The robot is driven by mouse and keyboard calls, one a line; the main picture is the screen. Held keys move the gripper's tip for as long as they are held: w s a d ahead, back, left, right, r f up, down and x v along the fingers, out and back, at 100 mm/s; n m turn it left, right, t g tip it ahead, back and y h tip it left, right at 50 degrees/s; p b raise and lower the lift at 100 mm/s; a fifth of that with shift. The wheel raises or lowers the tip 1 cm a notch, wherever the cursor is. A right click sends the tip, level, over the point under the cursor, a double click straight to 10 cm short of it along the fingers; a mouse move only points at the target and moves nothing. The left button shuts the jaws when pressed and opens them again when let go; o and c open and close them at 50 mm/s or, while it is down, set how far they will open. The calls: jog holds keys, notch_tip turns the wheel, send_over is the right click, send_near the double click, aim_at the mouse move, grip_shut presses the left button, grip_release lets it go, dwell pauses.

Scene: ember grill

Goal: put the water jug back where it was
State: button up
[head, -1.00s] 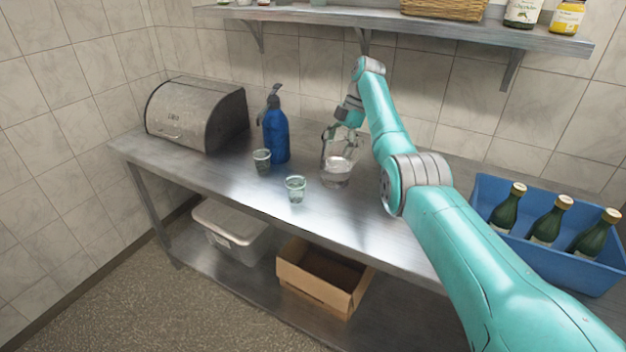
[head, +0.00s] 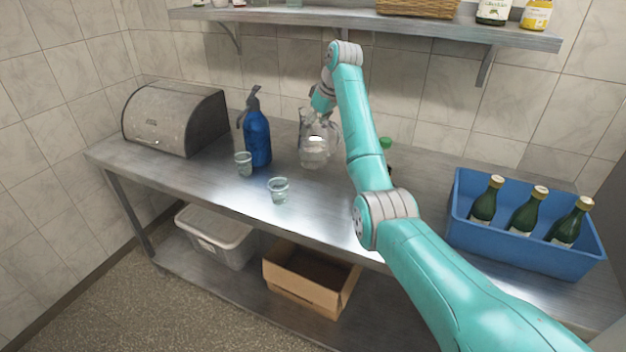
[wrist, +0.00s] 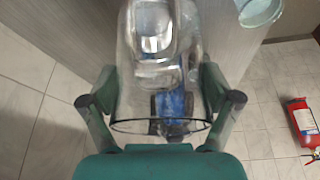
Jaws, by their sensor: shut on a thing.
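The water jug (head: 314,153) is clear glass with water in its lower part. It looks upright over the back half of the steel counter, to the right of the blue siphon bottle. I cannot tell whether its base touches the counter. My gripper (head: 318,112) is shut on the jug's upper part and partly hidden by the arm. In the wrist view the jug (wrist: 158,75) fills the space between the two green fingers, its rim nearest the palm.
The blue siphon bottle (head: 257,138) and two tumblers, one beside it (head: 243,164) and one in front (head: 279,190), stand nearby. A metal bread bin (head: 172,118) is left; a blue crate (head: 525,240) of bottles is right. A green-capped thing (head: 385,143) is mostly hidden behind my arm. A shelf (head: 370,27) hangs above.

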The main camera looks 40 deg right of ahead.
aim_at(314, 146)
jog(key=shift+w+a+f+m+h, duration=0.1)
jog(key=shift+f+m+h, duration=0.55)
jog(key=shift+f+m, duration=1)
jog(key=shift+w+f+m+h, duration=0.1)
jog(key=shift+f+m+h, duration=0.55)
jog(key=shift+f+m, duration=0.95)
jog(key=shift+s, duration=0.1)
jog(key=o, duration=1.6)
jog(key=shift+f, duration=0.15)
jog(key=shift+c, duration=0.2)
